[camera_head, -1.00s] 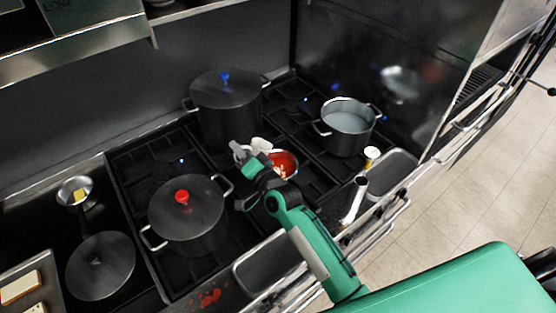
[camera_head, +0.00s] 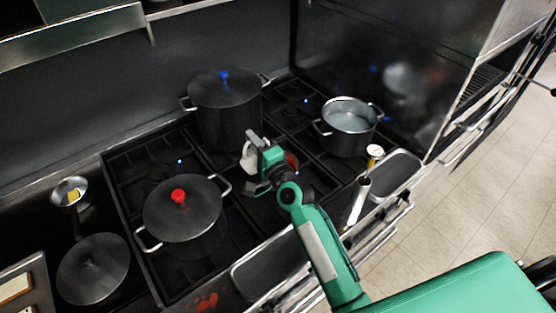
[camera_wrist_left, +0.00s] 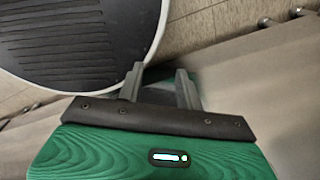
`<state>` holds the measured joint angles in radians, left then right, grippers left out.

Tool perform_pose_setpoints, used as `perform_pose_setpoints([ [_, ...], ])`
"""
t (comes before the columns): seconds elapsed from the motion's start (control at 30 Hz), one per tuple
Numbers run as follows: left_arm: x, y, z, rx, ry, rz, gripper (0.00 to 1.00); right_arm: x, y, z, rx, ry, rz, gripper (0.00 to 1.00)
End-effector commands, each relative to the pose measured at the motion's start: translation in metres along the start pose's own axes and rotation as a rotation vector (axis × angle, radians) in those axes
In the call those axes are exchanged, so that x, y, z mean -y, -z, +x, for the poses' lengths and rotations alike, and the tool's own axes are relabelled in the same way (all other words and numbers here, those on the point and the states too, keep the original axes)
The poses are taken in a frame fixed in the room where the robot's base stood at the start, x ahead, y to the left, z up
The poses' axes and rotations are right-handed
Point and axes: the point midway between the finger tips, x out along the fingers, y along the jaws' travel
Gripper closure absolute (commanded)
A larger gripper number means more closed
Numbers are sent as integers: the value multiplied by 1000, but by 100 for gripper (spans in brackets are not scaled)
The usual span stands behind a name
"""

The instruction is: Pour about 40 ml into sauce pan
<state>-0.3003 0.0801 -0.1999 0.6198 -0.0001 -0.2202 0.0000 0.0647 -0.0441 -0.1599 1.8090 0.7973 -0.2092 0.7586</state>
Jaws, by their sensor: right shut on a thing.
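My right gripper (camera_head: 256,152) is shut on a small white vessel (camera_head: 248,158) above the hob, in front of the tall pot with the blue knob. Its shape and tilt are too small to tell, and no stream of liquid shows. A pan with red contents (camera_head: 292,160) is just to the right of the gripper and mostly hidden by it; I cannot tell for sure that it is the sauce pan. My left gripper (camera_wrist_left: 159,86) is open and empty in the left wrist view, away from the hob.
A lidded pot with a red knob (camera_head: 185,215) stands front left on the hob, and a lidded pot with a blue knob (camera_head: 225,110) behind. An open pot (camera_head: 349,128) stands at right. A small pan with yellow contents (camera_head: 71,192) is far left. Red spots (camera_head: 207,301) mark the front edge.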

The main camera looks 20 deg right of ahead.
Motion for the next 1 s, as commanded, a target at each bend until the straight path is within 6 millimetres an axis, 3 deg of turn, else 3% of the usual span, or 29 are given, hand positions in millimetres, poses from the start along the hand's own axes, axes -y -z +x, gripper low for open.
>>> perform_pose_setpoints([
  [1.0, 0, 1, 2, -1, 0, 0, 64, 6, 17, -1, -35, 21, 197, 100],
])
